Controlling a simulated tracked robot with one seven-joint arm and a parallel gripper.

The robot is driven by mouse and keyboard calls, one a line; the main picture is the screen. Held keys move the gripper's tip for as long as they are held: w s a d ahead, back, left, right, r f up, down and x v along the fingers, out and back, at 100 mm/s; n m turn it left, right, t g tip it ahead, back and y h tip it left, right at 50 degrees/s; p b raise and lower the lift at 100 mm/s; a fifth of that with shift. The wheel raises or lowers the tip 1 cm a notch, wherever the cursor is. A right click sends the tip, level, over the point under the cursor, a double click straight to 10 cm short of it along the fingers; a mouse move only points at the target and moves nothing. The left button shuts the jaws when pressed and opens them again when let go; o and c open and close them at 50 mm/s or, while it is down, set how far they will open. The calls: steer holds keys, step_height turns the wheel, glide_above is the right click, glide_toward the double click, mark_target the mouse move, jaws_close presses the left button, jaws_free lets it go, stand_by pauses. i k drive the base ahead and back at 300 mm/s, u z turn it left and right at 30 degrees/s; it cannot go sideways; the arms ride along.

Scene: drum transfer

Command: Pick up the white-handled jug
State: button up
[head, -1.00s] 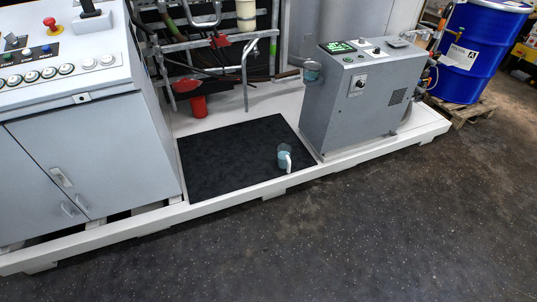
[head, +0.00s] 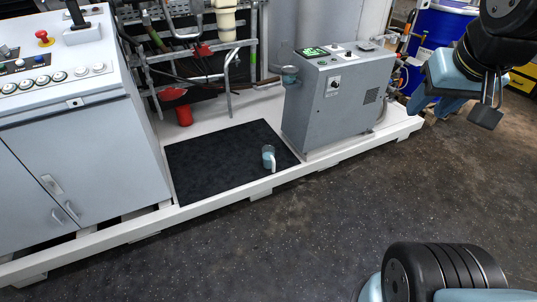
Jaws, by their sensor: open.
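The white-handled jug (head: 268,153) is a small, see-through bluish vessel. It stands upright on the black mat (head: 210,162), near the mat's front right part. Its white handle faces the front, toward me. My gripper (head: 434,106) is at the upper right, at the end of my black and light blue arm. It is open with nothing seen between its fingers. It is well apart from the jug, to the right of it in the picture.
A grey machine box (head: 335,105) stands right of the mat, with a bluish cup (head: 290,76) at its left side. A grey control cabinet (head: 85,150) stands left. A white platform edge (head: 225,197) runs in front. A blue drum (head: 428,30) is behind. The dark floor is clear.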

mark_target(268, 162)
steer(key=u, duration=0.1)
steer(key=i, duration=1)
steer(key=z, duration=0.1)
